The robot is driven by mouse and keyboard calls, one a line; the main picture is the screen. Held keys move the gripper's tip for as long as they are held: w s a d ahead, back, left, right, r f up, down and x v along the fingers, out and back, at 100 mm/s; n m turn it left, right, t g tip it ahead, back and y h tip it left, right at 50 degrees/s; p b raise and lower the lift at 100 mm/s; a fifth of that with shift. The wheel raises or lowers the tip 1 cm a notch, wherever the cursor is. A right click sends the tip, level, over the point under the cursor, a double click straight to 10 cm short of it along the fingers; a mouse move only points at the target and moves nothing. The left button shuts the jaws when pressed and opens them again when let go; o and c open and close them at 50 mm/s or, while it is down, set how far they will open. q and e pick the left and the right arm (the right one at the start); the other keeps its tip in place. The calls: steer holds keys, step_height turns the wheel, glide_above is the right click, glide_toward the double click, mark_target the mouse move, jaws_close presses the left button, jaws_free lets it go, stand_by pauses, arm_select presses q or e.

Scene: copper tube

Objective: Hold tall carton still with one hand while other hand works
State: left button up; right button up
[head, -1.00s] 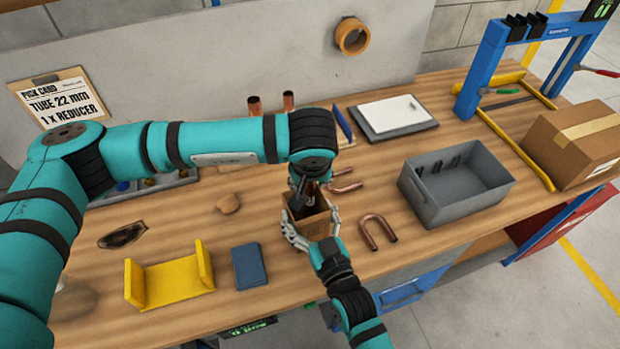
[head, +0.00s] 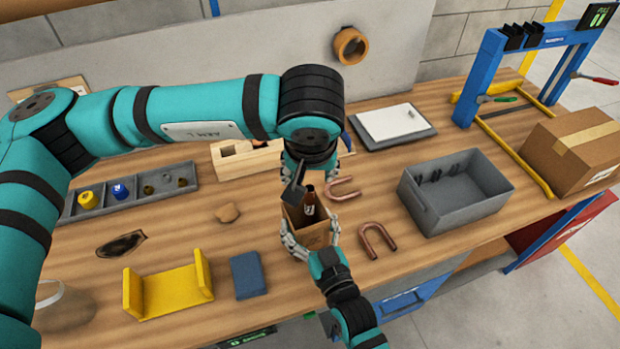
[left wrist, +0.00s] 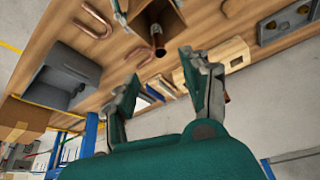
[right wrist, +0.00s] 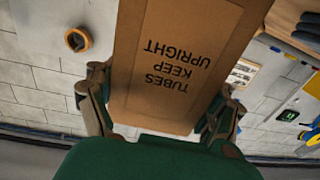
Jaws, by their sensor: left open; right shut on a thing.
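The tall brown carton (head: 318,238) stands upright on the bench, open at the top. A dark copper-coloured tube with a pale label (head: 309,203) stands inside it and sticks out of the top. My right gripper (head: 308,246) is shut around the carton's sides. In the right wrist view the carton (right wrist: 180,60) fills the space between the fingers, its "TUBES KEEP UPRIGHT" print showing. My left gripper (head: 298,184) is above the carton, partly hidden by its own wrist. In the left wrist view its fingers (left wrist: 162,68) are apart and empty, with the tube (left wrist: 158,40) beyond.
Copper U-bends (head: 378,241) lie right of the carton. A grey bin (head: 455,195) stands farther right. A yellow cradle (head: 168,290) and blue block (head: 247,275) are at front left.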

arm_select(q)
steer(key=shift+v, duration=0.8)
arm_select(e)
steer(key=o, duration=1.1)
arm_select(q)
steer(key=shift+f, duration=0.1)
arm_select(e)
steer(key=shift+s, duration=0.1)
steer(key=v, duration=1.1)
steer(key=shift+s+d, duration=0.25)
steer(key=shift+s, duration=0.05)
steer(key=shift+d, duration=0.1)
